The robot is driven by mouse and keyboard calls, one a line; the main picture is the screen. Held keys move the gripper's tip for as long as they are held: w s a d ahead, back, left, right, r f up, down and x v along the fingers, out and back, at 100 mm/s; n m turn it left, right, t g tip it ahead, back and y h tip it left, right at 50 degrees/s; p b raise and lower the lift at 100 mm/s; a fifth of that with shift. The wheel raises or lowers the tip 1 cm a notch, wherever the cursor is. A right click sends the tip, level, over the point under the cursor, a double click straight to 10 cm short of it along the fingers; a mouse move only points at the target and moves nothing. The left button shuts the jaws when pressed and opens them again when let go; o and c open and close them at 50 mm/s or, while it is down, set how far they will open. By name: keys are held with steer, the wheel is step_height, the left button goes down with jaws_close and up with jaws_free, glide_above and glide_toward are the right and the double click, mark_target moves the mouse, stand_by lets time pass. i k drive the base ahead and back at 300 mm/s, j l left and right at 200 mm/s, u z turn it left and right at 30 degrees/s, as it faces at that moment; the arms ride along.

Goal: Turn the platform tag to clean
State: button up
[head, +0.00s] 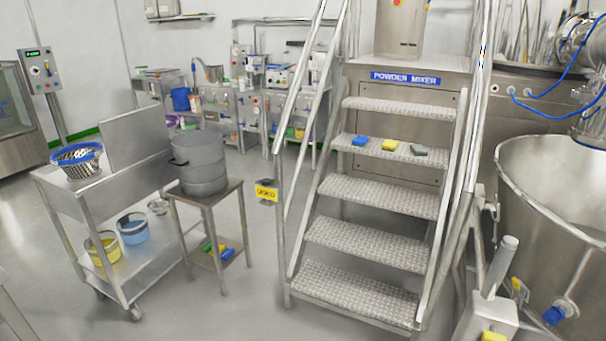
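A yellow tag (266,193) hangs at the left post of the metal stair platform (393,149), about halfway up the railing. Its yellow face with dark lettering is towards me; the lettering is too small to read for certain. A second small tag (519,290) with yellow on it shows at the lower right, beside the large steel bowl (550,195). A blue sign reading "POWDER MIXER" (405,78) is fixed above the steps. My gripper is not in the head view.
Blue, yellow and dark grey blocks lie on an upper step. Left of the stairs stand a small table (208,197) with stacked grey pots and a steel trolley (72,198) with a basket and buckets. The floor (235,305) before the stairs' left side is clear.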

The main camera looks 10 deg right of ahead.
mark_target(263, 191)
steer(key=i+j+z, duration=0.25)
steer(key=z, duration=0.2)
steer(key=i+j+z, duration=0.25)
steer(key=j+z, duration=0.15)
steer(key=i+j+z, duration=0.25)
steer(key=j, duration=0.15)
steer(key=j+z, duration=0.25)
steer(key=i+j+z, duration=0.1)
steer(key=j+z, duration=0.15)
steer(key=j, duration=0.3)
